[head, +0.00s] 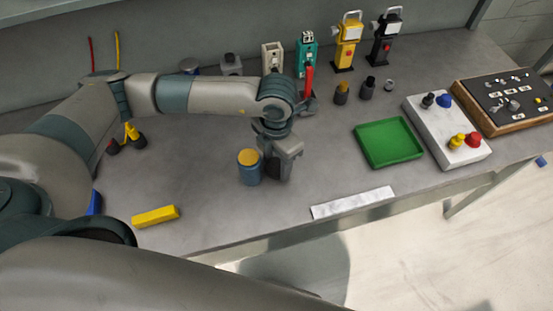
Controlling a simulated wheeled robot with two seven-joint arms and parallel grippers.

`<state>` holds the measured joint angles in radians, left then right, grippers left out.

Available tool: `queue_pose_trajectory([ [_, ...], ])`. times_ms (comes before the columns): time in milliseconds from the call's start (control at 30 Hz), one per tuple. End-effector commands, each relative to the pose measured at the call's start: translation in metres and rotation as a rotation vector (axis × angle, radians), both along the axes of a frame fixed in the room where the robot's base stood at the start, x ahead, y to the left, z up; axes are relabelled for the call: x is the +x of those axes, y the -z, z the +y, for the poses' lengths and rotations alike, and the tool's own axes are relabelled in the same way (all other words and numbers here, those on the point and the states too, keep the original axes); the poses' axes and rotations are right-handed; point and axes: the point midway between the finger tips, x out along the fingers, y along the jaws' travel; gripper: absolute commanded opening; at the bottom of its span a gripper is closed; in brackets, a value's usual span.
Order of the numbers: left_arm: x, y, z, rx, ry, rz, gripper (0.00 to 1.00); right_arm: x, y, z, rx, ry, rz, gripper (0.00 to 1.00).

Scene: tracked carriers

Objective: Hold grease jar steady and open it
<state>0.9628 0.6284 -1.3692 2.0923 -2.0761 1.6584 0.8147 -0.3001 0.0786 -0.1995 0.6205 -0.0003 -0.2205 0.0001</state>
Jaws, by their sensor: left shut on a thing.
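The grease jar (249,174) is a small blue cylinder with an orange-yellow lid (248,157). It stands upright on the grey workbench in the middle of the head view, and the lid is on it. My left gripper (268,165) reaches down from above right and is shut on the jar's side. Its body hides the jar's right edge, and the fingertips are mostly hidden. My right gripper is not in view.
A green tray (388,143), a white control box (447,132) and a dark switch panel (507,100) stand at the right. Several handheld devices line the back. A yellow block (155,216) and a pale strip (352,203) lie near the front edge.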

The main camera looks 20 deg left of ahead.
Motion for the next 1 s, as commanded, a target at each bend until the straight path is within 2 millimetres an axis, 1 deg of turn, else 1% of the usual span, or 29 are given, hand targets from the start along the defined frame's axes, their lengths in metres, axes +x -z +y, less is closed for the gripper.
queue_pose_trajectory([
  [33,-0.0003,0.0022,0.0002,0.001,0.000,0.002,0.20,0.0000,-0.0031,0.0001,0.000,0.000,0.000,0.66],
  [100,0.0001,0.0048,0.0002,0.001,0.000,-0.001,0.20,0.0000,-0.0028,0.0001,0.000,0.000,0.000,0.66],
  [300,0.0002,0.0053,0.0000,0.001,0.000,-0.001,0.20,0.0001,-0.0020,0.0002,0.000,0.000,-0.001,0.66],
  [500,0.0001,0.0096,-0.0001,0.000,0.000,0.000,0.20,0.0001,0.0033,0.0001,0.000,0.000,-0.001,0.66],
  [533,0.0002,0.0079,-0.0001,0.001,0.000,-0.001,0.54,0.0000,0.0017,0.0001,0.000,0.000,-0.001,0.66],
  [567,0.0001,0.0077,-0.0001,0.000,0.000,0.000,0.61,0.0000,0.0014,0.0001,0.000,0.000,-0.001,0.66],
  [600,0.0001,0.0077,-0.0001,0.001,0.000,-0.001,0.66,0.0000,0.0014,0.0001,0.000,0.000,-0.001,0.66],
  [1000,0.0002,0.0052,0.0000,0.001,0.000,-0.001,0.66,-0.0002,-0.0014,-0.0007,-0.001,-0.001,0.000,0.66],
])
